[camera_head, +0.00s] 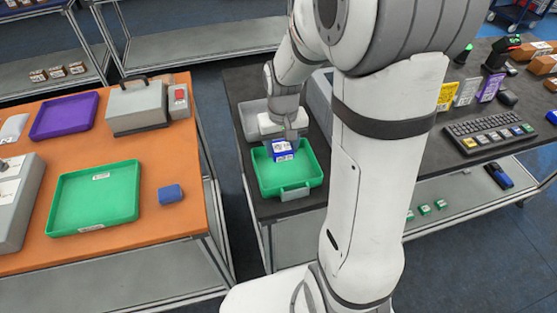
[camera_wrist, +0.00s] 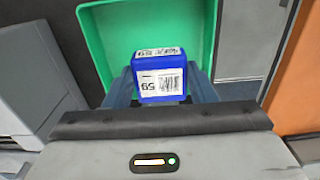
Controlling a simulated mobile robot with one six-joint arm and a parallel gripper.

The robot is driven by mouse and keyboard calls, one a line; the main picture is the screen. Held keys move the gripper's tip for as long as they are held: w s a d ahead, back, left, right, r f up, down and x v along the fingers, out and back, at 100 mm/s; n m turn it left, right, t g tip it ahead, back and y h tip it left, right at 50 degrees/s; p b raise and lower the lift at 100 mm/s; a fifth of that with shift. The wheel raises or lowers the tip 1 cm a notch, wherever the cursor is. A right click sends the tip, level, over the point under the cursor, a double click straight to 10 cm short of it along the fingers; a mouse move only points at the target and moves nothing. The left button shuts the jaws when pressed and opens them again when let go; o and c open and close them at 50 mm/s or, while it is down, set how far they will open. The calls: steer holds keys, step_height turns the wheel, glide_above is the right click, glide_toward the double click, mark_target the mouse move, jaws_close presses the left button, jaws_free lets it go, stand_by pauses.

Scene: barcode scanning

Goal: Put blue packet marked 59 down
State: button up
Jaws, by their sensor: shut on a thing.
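The blue packet (camera_head: 283,150) has white labels; in the wrist view the packet (camera_wrist: 160,81) shows a barcode and the number 59. My gripper (camera_head: 288,140) is shut on it, with a finger on each side; it also shows in the wrist view (camera_wrist: 160,88). The packet is over the green tray (camera_head: 313,171) on the dark table. The tray also shows in the wrist view (camera_wrist: 110,30). I cannot tell whether the packet touches the tray floor.
The orange table (camera_head: 120,252) at left holds another green tray (camera_head: 92,200), a purple tray (camera_head: 64,116), a blue box (camera_head: 171,194) and a grey case (camera_head: 136,106). The dark table's right side holds a keyboard (camera_head: 490,130) and several upright cards. A floor gap separates the tables.

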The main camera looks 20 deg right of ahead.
mark_target(281, 148)
step_height(281, 148, down, 4)
steer(key=shift+w+a+r, duration=0.1)
steer(key=shift+a+r, duration=0.05)
steer(key=shift+f, duration=1.8)
steer(key=shift+f, duration=0.15)
steer(key=o, duration=1.1)
steer(key=shift+c, duration=0.2)
